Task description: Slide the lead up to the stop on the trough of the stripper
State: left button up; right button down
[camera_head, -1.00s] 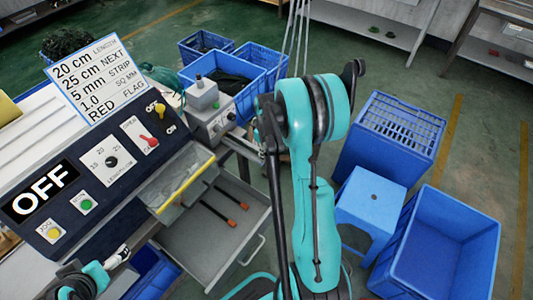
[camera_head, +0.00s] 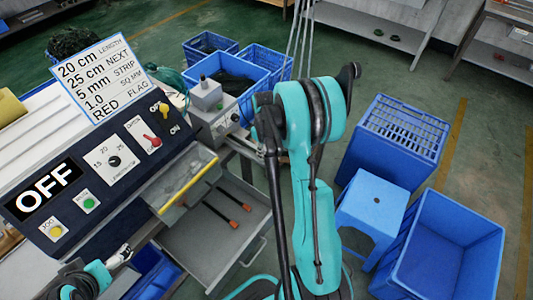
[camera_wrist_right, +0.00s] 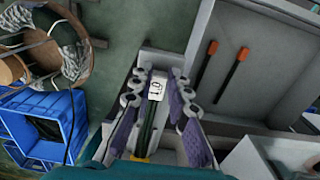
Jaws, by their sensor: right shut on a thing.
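My right gripper (camera_wrist_right: 155,112), with purple pads, is shut on a dark green lead (camera_wrist_right: 149,128) in the right wrist view. The lead runs lengthwise between the pads, toward a pale trough-like part with a white "1.0" label (camera_wrist_right: 157,88). Whether the lead's tip touches a stop cannot be told. A small grey machine with a black knob (camera_head: 206,97), probably the stripper, stands left of my right arm in the head view. My right gripper is hidden there. My left gripper (camera_head: 122,254) is at the lower left, small and partly cut off by clutter; its jaws are unclear.
A control panel (camera_head: 100,165) reading OFF and an instruction sign (camera_head: 103,82) stand at the left. An open drawer (camera_head: 205,245) holds two orange-tipped tools (camera_head: 235,203). Blue crates (camera_head: 440,250) and a blue stool (camera_head: 372,203) stand on the floor at the right.

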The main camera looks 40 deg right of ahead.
aim_at(257, 151)
jog(key=shift+w+a, duration=0.25)
jog(key=shift+w, duration=0.65)
jog(key=shift+w+a, duration=0.25)
jog(key=shift+w, duration=0.6)
jog(key=c, duration=1.4)
grip_release()
jog(key=shift+o, duration=0.2)
